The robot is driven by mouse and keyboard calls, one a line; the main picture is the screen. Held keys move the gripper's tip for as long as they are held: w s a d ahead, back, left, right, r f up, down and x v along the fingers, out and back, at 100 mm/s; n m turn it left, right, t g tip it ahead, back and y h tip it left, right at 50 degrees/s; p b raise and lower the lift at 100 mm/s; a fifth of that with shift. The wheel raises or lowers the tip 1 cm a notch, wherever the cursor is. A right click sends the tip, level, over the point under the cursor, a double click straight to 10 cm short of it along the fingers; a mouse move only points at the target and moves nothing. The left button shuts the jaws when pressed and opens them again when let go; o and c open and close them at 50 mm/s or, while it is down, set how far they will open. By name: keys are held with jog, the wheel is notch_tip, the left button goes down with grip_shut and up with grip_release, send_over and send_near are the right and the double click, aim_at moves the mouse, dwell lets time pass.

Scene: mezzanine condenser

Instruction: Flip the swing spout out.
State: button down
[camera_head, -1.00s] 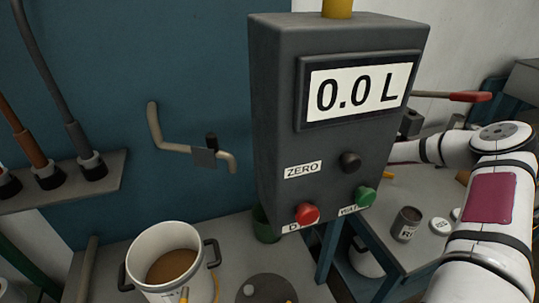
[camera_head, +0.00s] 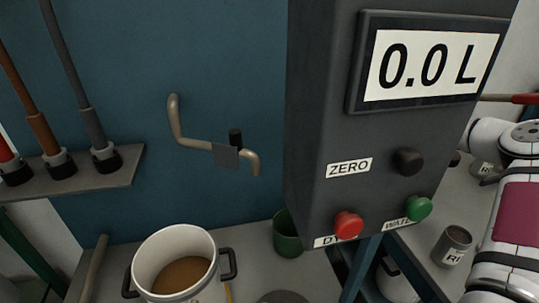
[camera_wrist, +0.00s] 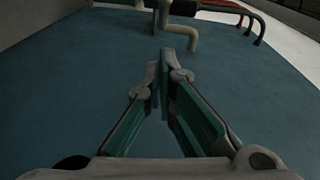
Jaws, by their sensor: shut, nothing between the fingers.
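The swing spout (camera_head: 192,143) is a beige bent pipe on the blue wall, left of the grey meter box. A small grey plate and a black knob (camera_head: 235,137) sit near its right end, which bends down. In the wrist view a beige bent pipe (camera_wrist: 178,41), which looks like the spout, lies just beyond the fingertips. My gripper (camera_wrist: 165,62) is shut and empty in front of the blue surface, with a gap I cannot measure. The head view shows only part of my arm at the right, not the gripper.
The meter box (camera_head: 340,195) reads 0.0 L and has a red button (camera_head: 348,225) and a green button (camera_head: 419,208). A white pot (camera_head: 150,262) of brown liquid stands below the spout. A shelf (camera_head: 125,165) with hoses is at left. Bare wall surrounds the spout.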

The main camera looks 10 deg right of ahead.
jog(key=shift+w+d+r+n+g+h+b, duration=0.1)
jog(key=shift+w+r+n+g+h+b, duration=0.25)
jog(key=shift+r+n+g+b, duration=0.4)
jog(key=shift+w+r+n+g+h+b, duration=0.3)
jog(key=shift+g+b, duration=0.25)
jog(key=shift+b, duration=0.5)
jog(key=s+a+f+p, duration=0.1)
jog(key=s+a+f, duration=0.1)
jog(key=a, duration=1)
jog(key=shift+s+a, duration=0.25)
jog(key=shift+s, duration=0.45)
